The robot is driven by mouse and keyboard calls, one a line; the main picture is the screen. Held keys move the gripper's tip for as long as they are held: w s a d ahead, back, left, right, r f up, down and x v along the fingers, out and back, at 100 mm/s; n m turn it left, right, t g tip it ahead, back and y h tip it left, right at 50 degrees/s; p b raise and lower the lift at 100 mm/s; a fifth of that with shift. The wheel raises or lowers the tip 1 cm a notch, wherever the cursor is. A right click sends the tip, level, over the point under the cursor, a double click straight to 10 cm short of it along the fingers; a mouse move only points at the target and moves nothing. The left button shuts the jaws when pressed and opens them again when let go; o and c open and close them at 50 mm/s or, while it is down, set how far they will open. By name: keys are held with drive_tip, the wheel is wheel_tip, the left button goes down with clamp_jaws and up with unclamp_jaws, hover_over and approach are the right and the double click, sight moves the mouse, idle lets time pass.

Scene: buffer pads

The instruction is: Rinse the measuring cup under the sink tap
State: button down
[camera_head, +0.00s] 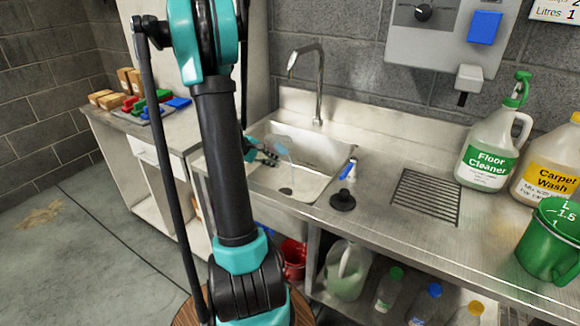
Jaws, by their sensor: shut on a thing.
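My gripper (268,154) is over the left part of the steel sink (325,152), partly hidden behind my arm. It is shut on a small, clear, see-through thing (281,143) that looks like the measuring cup; its shape is faint and I cannot tell its tilt. The tap (319,85) stands at the sink's back edge, its spout curving left above the basin. The held thing is below the spout. I cannot tell whether water is running. A green jug with litre marks (548,243) stands on the counter at the far right.
The basin has a dark drain (286,191). A black plunger-like thing (342,201) and a blue-tipped item (348,169) are by its right edge. A grate (425,195), Floor Cleaner (487,160) and Carpet Wash (550,165) bottles are farther right. Bottles stand below.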

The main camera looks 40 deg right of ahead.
drive_tip(key=shift+s+r+t, duration=0.15)
drive_tip(key=shift+t, duration=0.15)
idle(0.5)
drive_tip(key=shift+r+m+t, duration=0.25)
drive_tip(key=shift+m+t, duration=0.25)
drive_tip(key=shift+t, duration=0.1)
idle(0.6)
